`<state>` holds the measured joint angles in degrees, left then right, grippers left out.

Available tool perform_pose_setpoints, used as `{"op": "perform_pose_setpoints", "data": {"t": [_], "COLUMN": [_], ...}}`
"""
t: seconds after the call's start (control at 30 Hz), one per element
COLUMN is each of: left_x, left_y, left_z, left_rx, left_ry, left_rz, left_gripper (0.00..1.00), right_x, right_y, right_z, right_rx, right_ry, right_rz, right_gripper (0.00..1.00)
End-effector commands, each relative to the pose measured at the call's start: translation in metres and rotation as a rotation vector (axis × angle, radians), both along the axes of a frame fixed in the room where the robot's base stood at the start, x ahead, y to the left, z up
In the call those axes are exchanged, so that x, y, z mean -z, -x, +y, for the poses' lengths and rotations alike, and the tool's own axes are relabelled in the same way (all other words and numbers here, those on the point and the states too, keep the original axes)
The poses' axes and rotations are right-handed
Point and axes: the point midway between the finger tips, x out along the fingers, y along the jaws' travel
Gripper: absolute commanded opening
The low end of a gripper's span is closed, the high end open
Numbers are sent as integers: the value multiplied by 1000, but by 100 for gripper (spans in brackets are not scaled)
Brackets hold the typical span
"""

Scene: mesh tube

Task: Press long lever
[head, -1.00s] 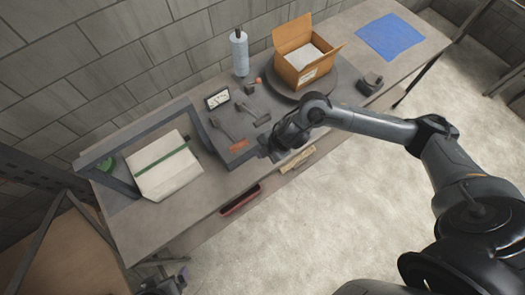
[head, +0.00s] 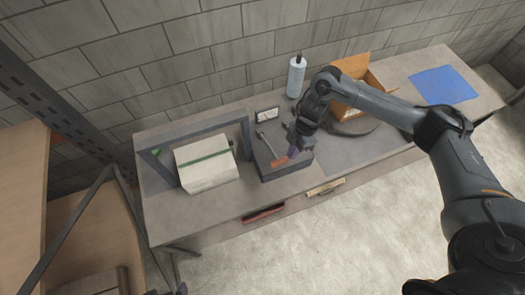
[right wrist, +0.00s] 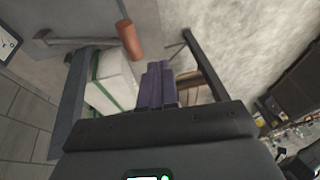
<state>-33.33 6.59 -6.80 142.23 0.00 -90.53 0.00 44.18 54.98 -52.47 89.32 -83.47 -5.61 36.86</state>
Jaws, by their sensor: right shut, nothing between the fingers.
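The long lever is a grey bar with an orange-red grip (head: 280,162), on a dark grey base block (head: 285,172). Its grip also shows in the right wrist view (right wrist: 129,40), left of and beyond my fingertips. My right gripper (head: 294,152), with purple fingertips, is shut and empty just right of the grip. In the right wrist view a gap shows between the fingertips (right wrist: 158,75) and the grip. My right forearm and gripper hide the right part of the block. Only a purple bit of my left gripper (head: 182,289) shows at the bottom edge.
A small gauge (head: 267,114) stands behind the lever. A white box with a green band (head: 205,165) sits under a grey frame (head: 190,127) to the left. A spray bottle (head: 296,76), an open cardboard box (head: 350,98) and a blue mat (head: 443,84) are further right.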

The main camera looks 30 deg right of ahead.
Motion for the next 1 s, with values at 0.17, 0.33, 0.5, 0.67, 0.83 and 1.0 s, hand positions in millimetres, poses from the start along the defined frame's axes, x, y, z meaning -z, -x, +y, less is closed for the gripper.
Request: {"op": "perform_pose_setpoints", "data": {"t": [0.17, 0.33, 0.5, 0.67, 0.83, 1.0], "left_x": [-17, -19, -18, -18, -17, -15], "left_y": [0, -1, 0, 0, 0, -1], "left_z": [1, 2, 2, 1, 0, -1], "left_rx": [4, 8, 8, 8, 4, 0], "left_ry": [-6, -10, -10, -9, -4, 3], "left_rz": [-1, -1, 1, 1, 1, 1], "left_gripper": [100, 100, 100, 100, 100, 100], "right_x": [-47, -61, -62, -61, -54, -32], "right_y": [-30, -40, -41, -41, -41, -40], "right_z": [-17, -18, -17, -17, -14, -8], "right_rx": [22, 22, 21, 21, 20, 22], "right_ry": [28, 30, 29, 29, 27, 26], "right_rz": [-63, -92, -95, -95, -93, -90], "right_gripper": [0, 0, 0, 0, 0, 0]}}
